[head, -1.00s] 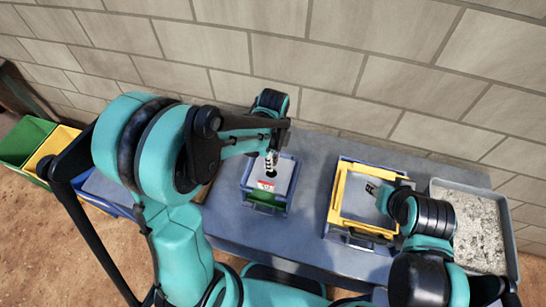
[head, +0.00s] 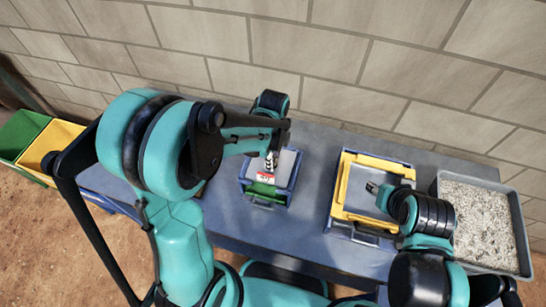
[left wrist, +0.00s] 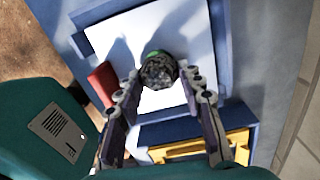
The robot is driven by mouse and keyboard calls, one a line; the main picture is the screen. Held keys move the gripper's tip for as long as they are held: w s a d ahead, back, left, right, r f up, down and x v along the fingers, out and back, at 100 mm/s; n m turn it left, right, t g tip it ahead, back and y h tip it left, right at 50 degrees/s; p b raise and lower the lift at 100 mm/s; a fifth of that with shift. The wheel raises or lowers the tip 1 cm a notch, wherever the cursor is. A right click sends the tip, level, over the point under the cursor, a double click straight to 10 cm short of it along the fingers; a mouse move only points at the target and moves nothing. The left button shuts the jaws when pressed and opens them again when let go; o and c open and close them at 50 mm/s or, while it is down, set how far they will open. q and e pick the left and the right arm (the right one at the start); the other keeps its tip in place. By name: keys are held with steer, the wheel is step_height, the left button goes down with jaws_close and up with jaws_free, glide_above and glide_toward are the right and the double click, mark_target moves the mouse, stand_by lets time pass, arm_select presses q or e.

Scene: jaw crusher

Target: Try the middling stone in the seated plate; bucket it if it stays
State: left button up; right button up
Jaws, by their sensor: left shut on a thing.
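My left gripper (left wrist: 160,85) is shut on a dark grey speckled stone (left wrist: 158,72) over the white plate (left wrist: 115,40). The plate lies in a blue box, and a bit of green shows at the stone's edge in the left wrist view. I cannot tell whether the stone touches the plate. In the head view the left gripper (head: 271,160) is over the blue box (head: 292,178), which has a green part (head: 262,190) at its front; the stone is hard to make out there. My right gripper (head: 372,187) hangs over a yellow-framed box (head: 345,175); its jaw state is unclear.
A grey tray of pale gravel (head: 478,215) stands at the bench's right end. A green bucket (head: 25,135) and a yellow bucket (head: 50,148) stand at the far left. A block wall (head: 330,50) runs behind the bench. The bench top between the boxes is bare.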

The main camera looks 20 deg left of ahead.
arm_select(q)
steer(key=o, duration=1.3)
step_height(320, 180, up, 12)
steer(key=shift+r, duration=0.1)
